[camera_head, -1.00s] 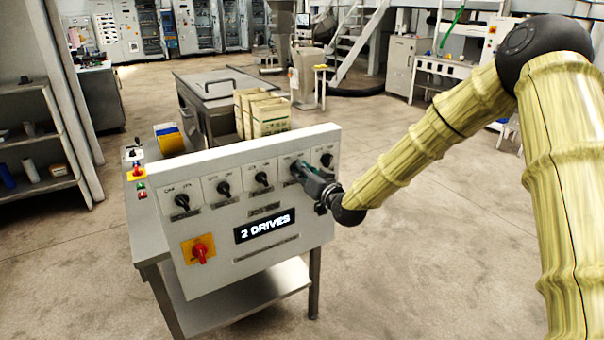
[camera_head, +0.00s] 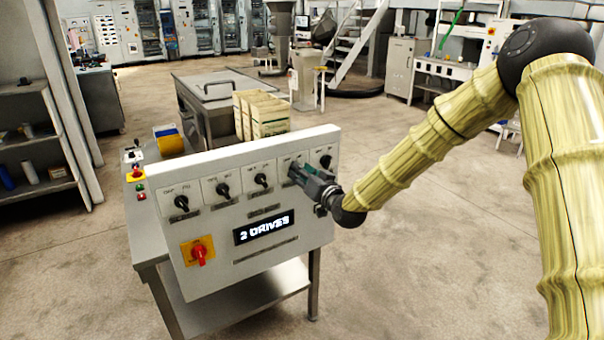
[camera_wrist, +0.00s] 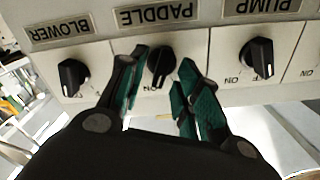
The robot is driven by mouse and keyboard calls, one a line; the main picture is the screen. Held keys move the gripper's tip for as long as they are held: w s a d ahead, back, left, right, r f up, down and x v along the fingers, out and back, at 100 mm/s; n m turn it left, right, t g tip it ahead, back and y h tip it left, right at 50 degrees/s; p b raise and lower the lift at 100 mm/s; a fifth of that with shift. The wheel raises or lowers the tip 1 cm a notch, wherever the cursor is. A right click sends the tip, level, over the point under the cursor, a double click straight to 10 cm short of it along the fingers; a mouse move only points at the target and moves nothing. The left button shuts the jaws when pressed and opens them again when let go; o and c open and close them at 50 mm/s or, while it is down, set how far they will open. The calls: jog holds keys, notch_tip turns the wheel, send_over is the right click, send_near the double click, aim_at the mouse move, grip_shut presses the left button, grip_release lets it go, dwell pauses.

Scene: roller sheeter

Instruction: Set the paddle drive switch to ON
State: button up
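The paddle switch (camera_wrist: 160,66) is a black rotary knob under a label reading PADDLE, upside down in the wrist view. My gripper (camera_wrist: 164,60) is open, with one green-padded finger on each side of this knob. The fingertips are close to the panel; a gap shows on the right side of the knob, and I cannot tell if the left finger touches it. The knob's pointer is slightly tilted; its exact setting is hard to read. In the head view my gripper (camera_head: 300,173) covers this switch on the white control panel (camera_head: 218,265).
The blower knob (camera_wrist: 72,77) and pump knob (camera_wrist: 257,57) flank the paddle knob. The panel also carries a display (camera_head: 264,228) reading 2 DRIVES and a red switch on a yellow plate (camera_head: 198,252). Boxes (camera_head: 262,115) stand behind.

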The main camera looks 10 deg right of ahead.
jog(key=v, duration=1.1)
jog(key=shift+s+d, duration=0.15)
jog(key=shift+s, duration=0.25)
